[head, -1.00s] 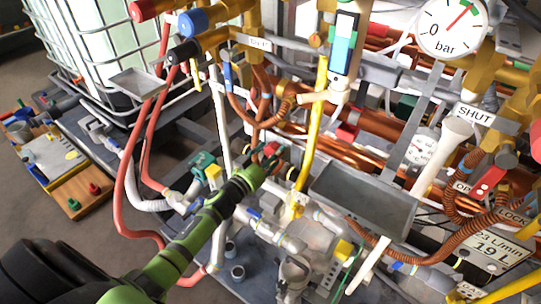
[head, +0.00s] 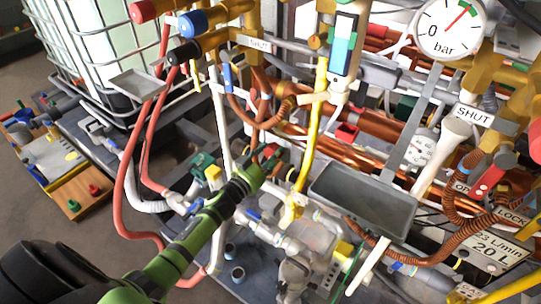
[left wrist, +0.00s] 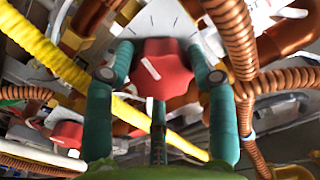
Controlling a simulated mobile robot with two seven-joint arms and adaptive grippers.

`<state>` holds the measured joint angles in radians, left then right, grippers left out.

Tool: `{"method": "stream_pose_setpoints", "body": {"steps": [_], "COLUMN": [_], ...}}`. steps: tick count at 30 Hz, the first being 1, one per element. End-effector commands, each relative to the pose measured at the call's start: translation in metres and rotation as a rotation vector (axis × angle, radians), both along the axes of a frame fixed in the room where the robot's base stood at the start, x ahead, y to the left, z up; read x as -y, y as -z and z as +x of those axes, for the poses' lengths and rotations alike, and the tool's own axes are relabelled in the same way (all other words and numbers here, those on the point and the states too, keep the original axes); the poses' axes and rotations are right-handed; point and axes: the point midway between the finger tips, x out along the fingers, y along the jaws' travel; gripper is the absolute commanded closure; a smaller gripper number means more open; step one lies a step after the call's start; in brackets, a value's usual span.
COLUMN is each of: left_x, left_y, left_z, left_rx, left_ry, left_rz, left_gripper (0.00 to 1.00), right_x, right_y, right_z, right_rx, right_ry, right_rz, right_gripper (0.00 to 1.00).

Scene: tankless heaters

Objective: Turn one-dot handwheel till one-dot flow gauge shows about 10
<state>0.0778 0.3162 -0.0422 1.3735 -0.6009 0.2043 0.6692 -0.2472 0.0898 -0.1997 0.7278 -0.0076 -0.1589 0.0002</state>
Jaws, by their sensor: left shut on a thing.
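A red handwheel (left wrist: 163,68) with a white line on its face sits in front of a white marked plate (left wrist: 158,18) in the left wrist view. My left gripper (left wrist: 158,60) has its teal fingers closed around this handwheel. In the head view my left gripper (head: 267,160) reaches in among the pipes, and the handwheel is mostly hidden by it. A display (head: 488,249) at lower right reads about 23 L/min and 20 L. I cannot make out dot marks on the handwheel or display. My right gripper is not in view.
A second red knob (left wrist: 68,134) lies left of the fingers, with a yellow hose (left wrist: 45,48) nearby. A grey tray (head: 362,198) and yellow pipe (head: 314,130) stand right of my gripper. A bar gauge (head: 449,28) is at top right. Copper pipes crowd the space.

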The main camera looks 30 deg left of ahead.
Motion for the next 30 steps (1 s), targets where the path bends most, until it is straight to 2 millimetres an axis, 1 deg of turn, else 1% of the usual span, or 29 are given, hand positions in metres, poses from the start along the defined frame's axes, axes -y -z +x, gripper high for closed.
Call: {"method": "stream_pose_setpoints", "body": {"steps": [1, 11, 17, 23, 30], "left_x": [-0.0010, -0.0014, -0.0019, -0.0026, -0.0035], "left_y": [0.0034, 0.0043, 0.0046, 0.0052, 0.0053], "left_z": [-0.0010, -0.0012, -0.0012, -0.0013, -0.0012], "left_rx": [-0.007, -0.004, 0.005, 0.026, 0.057], "left_ry": [-0.003, -0.003, -0.005, -0.005, -0.004], "left_rz": [0.004, 0.036, 0.108, 0.264, 0.490], "left_gripper": [0.77, 0.77, 0.77, 0.77, 0.77], "right_x": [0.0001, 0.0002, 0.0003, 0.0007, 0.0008], "right_y": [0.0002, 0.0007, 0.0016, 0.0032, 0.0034], "right_z": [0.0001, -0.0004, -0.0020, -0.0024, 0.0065], "right_rx": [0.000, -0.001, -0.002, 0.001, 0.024], "right_ry": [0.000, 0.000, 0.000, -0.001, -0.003], "right_rz": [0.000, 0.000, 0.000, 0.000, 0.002], "right_gripper": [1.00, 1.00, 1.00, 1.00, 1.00]}}
